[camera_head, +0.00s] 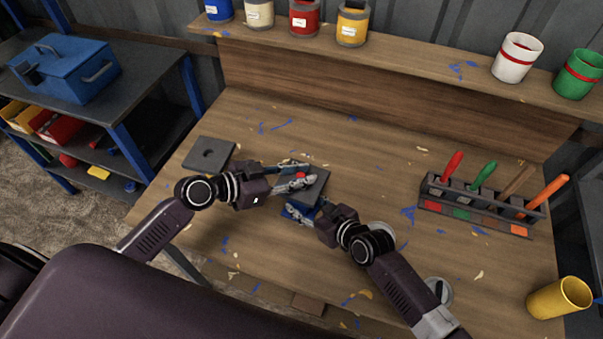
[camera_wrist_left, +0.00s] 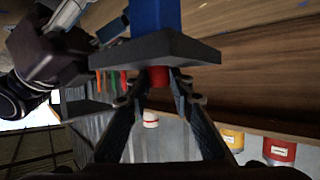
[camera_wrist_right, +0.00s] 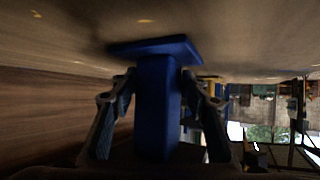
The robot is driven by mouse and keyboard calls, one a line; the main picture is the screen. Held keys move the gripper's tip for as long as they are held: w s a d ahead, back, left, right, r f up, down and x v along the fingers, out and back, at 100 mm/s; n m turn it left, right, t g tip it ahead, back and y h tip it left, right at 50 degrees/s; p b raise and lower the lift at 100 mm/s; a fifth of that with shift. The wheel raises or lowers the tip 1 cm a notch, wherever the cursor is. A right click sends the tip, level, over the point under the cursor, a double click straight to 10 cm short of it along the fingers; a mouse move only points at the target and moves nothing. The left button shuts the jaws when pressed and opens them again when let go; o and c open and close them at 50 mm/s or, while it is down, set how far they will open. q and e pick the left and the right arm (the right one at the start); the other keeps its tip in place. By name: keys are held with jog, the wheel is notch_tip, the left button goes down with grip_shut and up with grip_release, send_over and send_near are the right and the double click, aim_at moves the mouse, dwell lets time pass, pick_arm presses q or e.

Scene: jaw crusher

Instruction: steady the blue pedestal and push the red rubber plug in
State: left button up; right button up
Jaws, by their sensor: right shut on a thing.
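The blue pedestal (camera_wrist_right: 157,105) stands on the bench with a dark square top plate (camera_head: 314,187). My right gripper (camera_head: 299,213) is shut on its blue column, a finger on each side in the right wrist view (camera_wrist_right: 158,90). The red rubber plug (camera_head: 300,175) sits at the top plate, and its end shows against the plate in the left wrist view (camera_wrist_left: 158,76). How deep it sits cannot be told.
A dark square plate with a hole (camera_head: 208,153) lies left on the bench (camera_head: 395,190). A tool rack (camera_head: 478,205) and a yellow cup (camera_head: 560,298) are at the right. Paint cans line the back shelf (camera_head: 420,60). The bench middle behind the pedestal is clear.

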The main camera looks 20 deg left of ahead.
pick_arm(q)
jog(key=shift+o, duration=1)
jog(key=shift+s+f, duration=0.1)
jog(key=shift+f, duration=0.15)
jog(key=shift+s+a+r, duration=0.1)
jog(key=shift+s+a, duration=0.2)
jog(key=v, duration=1.1)
jog(key=shift+r, duration=0.35)
jog(key=shift+w, duration=0.1)
pick_arm(e)
jog(key=o, duration=0.9)
jog(key=shift+o, duration=0.2)
jog(key=shift+d, duration=0.1)
